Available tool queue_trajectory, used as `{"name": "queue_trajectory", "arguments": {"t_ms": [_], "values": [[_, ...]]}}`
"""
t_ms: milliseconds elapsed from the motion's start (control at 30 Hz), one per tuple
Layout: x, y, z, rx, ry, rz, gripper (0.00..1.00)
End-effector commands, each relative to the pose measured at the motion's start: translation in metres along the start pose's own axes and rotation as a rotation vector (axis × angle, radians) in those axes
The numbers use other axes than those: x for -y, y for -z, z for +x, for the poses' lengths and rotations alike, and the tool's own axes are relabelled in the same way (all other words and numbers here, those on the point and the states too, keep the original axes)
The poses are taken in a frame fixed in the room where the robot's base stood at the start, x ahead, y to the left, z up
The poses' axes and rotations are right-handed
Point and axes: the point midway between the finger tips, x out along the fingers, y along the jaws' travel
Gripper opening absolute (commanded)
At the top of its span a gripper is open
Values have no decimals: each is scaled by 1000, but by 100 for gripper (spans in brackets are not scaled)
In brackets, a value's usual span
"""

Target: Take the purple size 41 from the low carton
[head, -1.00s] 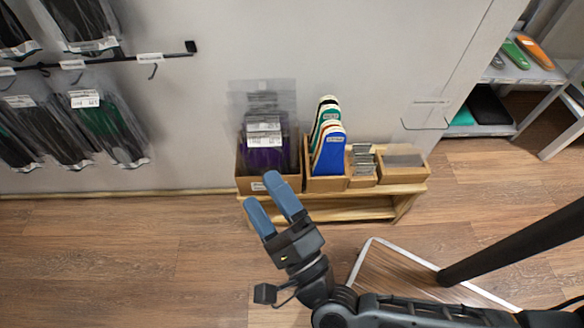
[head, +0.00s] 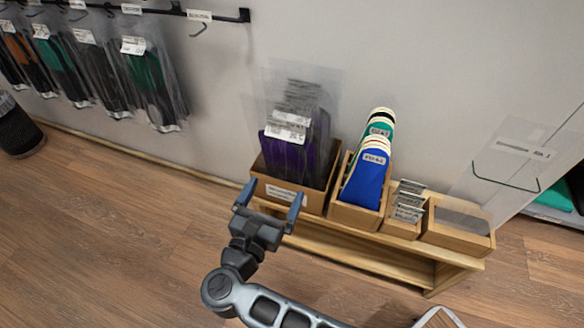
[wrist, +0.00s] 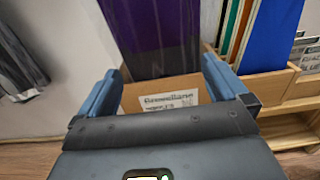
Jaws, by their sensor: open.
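The low carton (head: 268,183) is an open brown box with a white label, at the left end of a low wooden shelf. It holds several clear bags with white tags; the front one is a purple insole pack (head: 285,155). The purple pack (wrist: 160,25) and the carton's labelled front (wrist: 200,90) also show in the wrist view. I cannot read the size on the tags. My gripper (head: 270,202) is open and empty in front of the carton. In the wrist view its two fingers (wrist: 160,85) stand apart on either side of the label.
Right of the carton are a box of blue and green insoles (head: 367,180), a box of small grey pieces (head: 405,210) and a low tray (head: 460,225). Bagged insoles hang from a wall rail (head: 215,17) at upper left. Floor (head: 100,220) is clear at left.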

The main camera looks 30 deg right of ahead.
Motion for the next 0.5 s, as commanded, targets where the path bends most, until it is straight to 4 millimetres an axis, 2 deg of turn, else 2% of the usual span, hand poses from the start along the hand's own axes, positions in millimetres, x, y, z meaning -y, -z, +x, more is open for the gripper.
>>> {"name": "queue_trajectory", "arguments": {"t_ms": [333, 500], "values": [[0, -1, 44, 1, 2, 0, 100], [0, -1, 56, 1, -1, -2, 100]]}}
